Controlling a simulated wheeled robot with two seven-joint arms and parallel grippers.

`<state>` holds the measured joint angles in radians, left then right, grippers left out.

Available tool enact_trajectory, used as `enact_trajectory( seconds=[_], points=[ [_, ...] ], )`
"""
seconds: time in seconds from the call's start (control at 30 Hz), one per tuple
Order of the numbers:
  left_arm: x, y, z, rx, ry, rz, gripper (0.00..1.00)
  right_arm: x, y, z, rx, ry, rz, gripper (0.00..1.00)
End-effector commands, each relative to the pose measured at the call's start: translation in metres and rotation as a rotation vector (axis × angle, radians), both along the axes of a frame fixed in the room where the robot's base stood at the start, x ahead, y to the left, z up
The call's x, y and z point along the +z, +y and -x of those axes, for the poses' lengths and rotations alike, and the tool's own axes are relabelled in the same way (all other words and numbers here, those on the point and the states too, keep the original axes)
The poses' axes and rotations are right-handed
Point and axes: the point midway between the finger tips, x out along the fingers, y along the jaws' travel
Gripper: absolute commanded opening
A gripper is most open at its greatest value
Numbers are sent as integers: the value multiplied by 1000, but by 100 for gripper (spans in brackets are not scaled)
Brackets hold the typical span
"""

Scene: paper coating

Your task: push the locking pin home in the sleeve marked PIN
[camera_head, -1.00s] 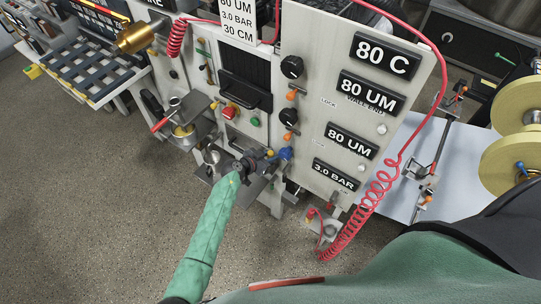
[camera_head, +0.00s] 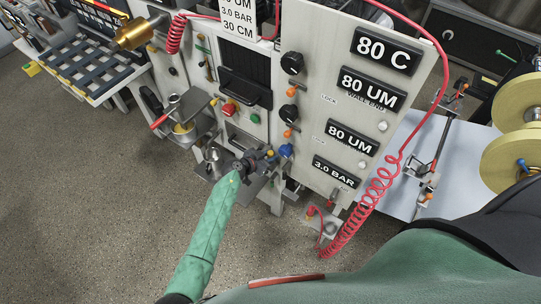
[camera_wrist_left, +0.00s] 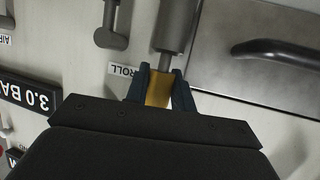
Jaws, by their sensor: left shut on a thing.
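My left gripper (camera_head: 262,160) reaches in to the lower front of the machine in the head view. In the left wrist view its two dark fingers (camera_wrist_left: 158,88) are shut on a gold-coloured piece (camera_wrist_left: 158,87). A thin grey rod runs from this piece into a wider grey cylinder (camera_wrist_left: 174,25). I cannot tell whether the gold piece is the locking pin's head. My right gripper is out of view.
A grey lever (camera_wrist_left: 111,38) is left of the grip, and a dark curved handle (camera_wrist_left: 275,50) is to its right on a metal panel. In the head view, a coiled red hose (camera_head: 365,215) hangs right of the gripper.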

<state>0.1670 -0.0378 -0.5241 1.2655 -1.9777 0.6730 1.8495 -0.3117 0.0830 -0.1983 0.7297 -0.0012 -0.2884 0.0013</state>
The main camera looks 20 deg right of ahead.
Motion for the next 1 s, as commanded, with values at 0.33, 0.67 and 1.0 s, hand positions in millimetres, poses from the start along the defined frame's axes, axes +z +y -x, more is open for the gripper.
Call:
enact_trajectory(
  seconds=[0.33, 0.67, 1.0],
  points=[
    [-7, 0, 0, 0, 0, 1, 2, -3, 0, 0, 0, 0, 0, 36],
    [-9, 0, 0, 1, 0, 1, 50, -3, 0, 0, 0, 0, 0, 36],
    [-9, 1, -2, 3, -1, 0, 50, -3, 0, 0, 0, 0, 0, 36]
  ],
)
